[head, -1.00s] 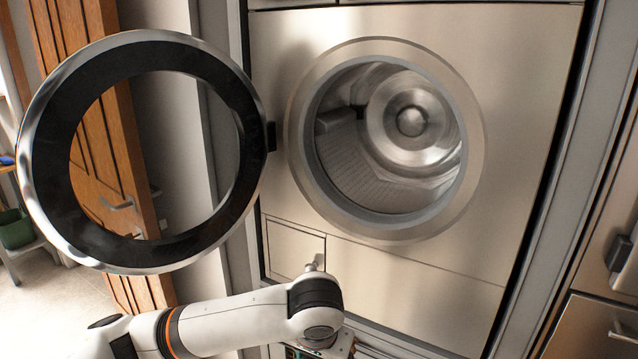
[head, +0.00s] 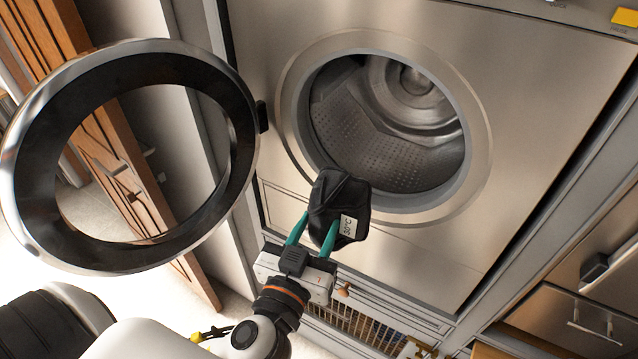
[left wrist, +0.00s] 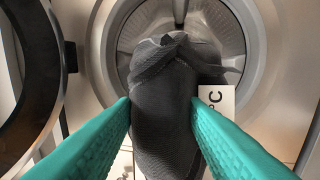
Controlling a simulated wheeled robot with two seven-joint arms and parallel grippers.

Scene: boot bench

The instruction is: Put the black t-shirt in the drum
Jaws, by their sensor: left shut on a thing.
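The black t-shirt (head: 337,198) is a folded dark bundle with a white tag marked in °C. My left gripper (head: 313,232) is shut on it, with a teal finger on each side. It holds the shirt up just in front of the drum opening's lower left rim. In the left wrist view the shirt (left wrist: 165,110) stands between the teal fingers (left wrist: 162,118), with the opening behind it. The drum (head: 385,140) is open, and the part I see is bare perforated metal. The shirt hides part of the lower rim. My right gripper is not in view.
The round door (head: 240,150) is swung open to the left of the opening, close to my left arm. A wire basket (head: 365,325) is low under the machine. Metal drawers (head: 580,325) stand at the right.

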